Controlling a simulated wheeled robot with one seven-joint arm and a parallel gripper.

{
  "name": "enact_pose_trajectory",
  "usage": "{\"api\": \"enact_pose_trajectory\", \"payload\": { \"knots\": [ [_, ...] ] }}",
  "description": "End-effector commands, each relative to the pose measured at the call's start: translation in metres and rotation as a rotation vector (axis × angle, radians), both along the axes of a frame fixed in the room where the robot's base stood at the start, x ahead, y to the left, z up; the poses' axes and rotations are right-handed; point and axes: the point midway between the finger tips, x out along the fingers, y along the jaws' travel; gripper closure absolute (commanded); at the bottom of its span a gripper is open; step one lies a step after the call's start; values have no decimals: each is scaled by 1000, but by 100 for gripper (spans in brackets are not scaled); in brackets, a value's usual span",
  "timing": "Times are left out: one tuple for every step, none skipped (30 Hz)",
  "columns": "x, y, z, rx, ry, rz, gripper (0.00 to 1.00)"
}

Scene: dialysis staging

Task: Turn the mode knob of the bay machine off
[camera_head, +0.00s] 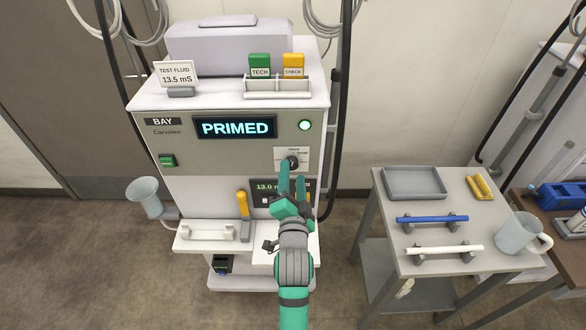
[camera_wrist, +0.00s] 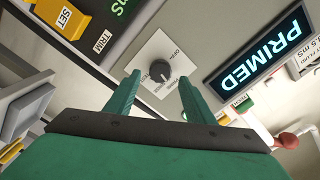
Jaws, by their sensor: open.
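The bay machine (camera_head: 225,180) stands ahead with a lit display (camera_head: 235,127) reading PRIMED and a glowing lamp at its right. The mode knob (camera_head: 292,162) is a dark round knob on a white label plate, below the lamp. In the wrist view the knob (camera_wrist: 161,71) shows with a light pointer line, and OFF lettering is on the plate near it. My gripper (camera_head: 292,180) is in front of the machine's panel, just below the knob in the head view. Its green fingers (camera_wrist: 160,93) are open on either side of the knob's position, with nothing between them. Contact cannot be told.
A grey side table (camera_head: 455,268) with a tray, rods and a mug stands at the right. A dark pole (camera_head: 336,130) runs along the machine's right side.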

Motion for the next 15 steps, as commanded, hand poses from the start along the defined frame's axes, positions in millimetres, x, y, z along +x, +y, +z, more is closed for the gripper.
{"api": "enact_pose_trajectory", "payload": {
  "knots": [
    [8, 0, 1, 0, -2, 0, 51],
    [12, 0, 1, -1, -1, 1, 51],
    [17, 0, 1, -1, -1, 0, 51],
    [20, 0, 1, -1, -1, 0, 51],
    [23, 0, 0, -1, -1, 1, 51],
    [26, 0, 0, -1, 0, 0, 51],
    [28, 0, 0, -1, -1, 1, 51],
    [30, 0, 1, -1, -1, 1, 51],
    [31, 0, 1, -1, -1, 1, 51],
    [32, 0, 0, -1, 0, 0, 51],
    [33, 0, 0, -1, 0, 0, 51],
    [34, 0, 0, -1, 0, 0, 51],
    [34, 0, 0, -1, 0, 0, 51],
    [34, 0, 0, -1, 0, 0, 51],
    [34, 0, 0, -1, 0, 0, 51]
  ]
}}
